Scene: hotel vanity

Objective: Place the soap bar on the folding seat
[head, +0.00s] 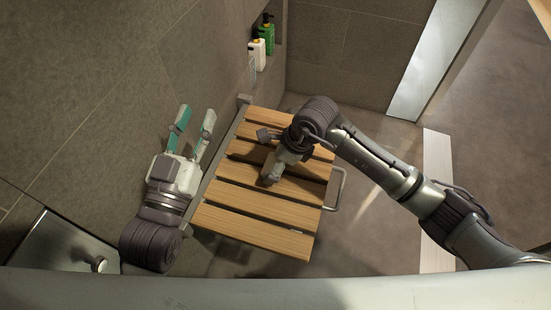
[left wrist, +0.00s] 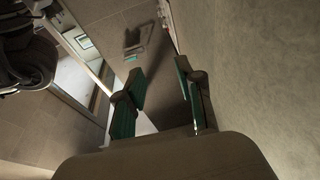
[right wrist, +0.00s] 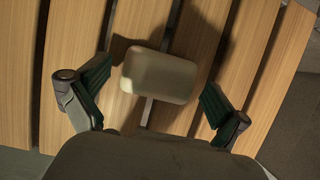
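The soap bar (right wrist: 158,76), a pale cream rounded block, is over the wooden slats in the right wrist view. It appears to rest on them, with dark shadow around it. The folding seat (head: 257,232) has light wooden slats and a metal frame, and is folded down from the wall. My right gripper (head: 271,173) is low over the middle of the seat. Its fingers are spread on either side of the soap, with gaps showing. I cannot make out the soap in the head view. My left gripper (head: 197,117) is open and empty, beside the wall left of the seat.
A green bottle (head: 267,35) and a white bottle (head: 257,54) stand in the wall niche. A metal rail (head: 340,188) sticks out at the seat's right edge. The tiled wall is close to my left gripper. Floor is clear right of the seat.

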